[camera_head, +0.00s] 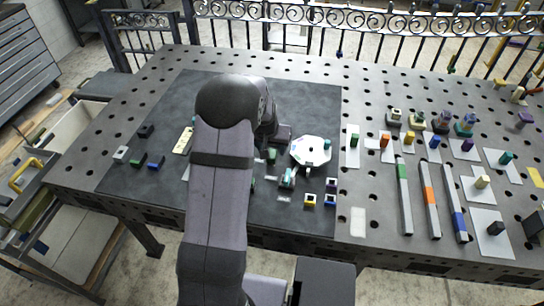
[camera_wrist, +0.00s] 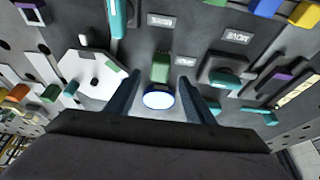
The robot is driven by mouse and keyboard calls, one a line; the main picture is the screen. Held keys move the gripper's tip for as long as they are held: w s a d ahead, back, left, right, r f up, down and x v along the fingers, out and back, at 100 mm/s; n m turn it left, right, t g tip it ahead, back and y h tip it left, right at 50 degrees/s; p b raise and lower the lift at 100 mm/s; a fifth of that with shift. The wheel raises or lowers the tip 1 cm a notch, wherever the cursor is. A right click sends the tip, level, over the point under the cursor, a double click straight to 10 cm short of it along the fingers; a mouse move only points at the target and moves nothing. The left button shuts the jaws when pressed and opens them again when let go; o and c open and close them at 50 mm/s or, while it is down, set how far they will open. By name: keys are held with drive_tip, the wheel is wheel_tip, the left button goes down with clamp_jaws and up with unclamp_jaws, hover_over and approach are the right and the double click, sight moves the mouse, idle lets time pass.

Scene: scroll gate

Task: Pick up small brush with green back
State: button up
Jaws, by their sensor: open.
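In the wrist view my gripper (camera_wrist: 160,78) is open, its two dark fingers apart and pointing at the dark mat. A small green-topped block (camera_wrist: 161,68), which looks like the green-backed brush, lies between and just past the fingertips, with nothing gripping it. It also shows as a small green patch beside my arm in the head view (camera_head: 272,154); its bristles cannot be made out. A white disc with a blue rim (camera_wrist: 159,99) lies between the fingers, nearer the palm in the picture.
A white octagonal plate (camera_head: 310,151) stands right of the gripper in the head view. A teal-topped piece (camera_head: 287,178) and small blue and yellow blocks lie nearer the front. A green piece on a white card (camera_head: 354,140) and long bars (camera_head: 403,185) are farther right. My arm hides part of the mat.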

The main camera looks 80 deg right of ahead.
sight(272, 153)
drive_tip(key=shift+f, duration=0.15)
drive_tip(key=shift+p+x, duration=1.45)
drive_tip(key=shift+x, duration=1)
drive_tip(key=c, duration=1.1)
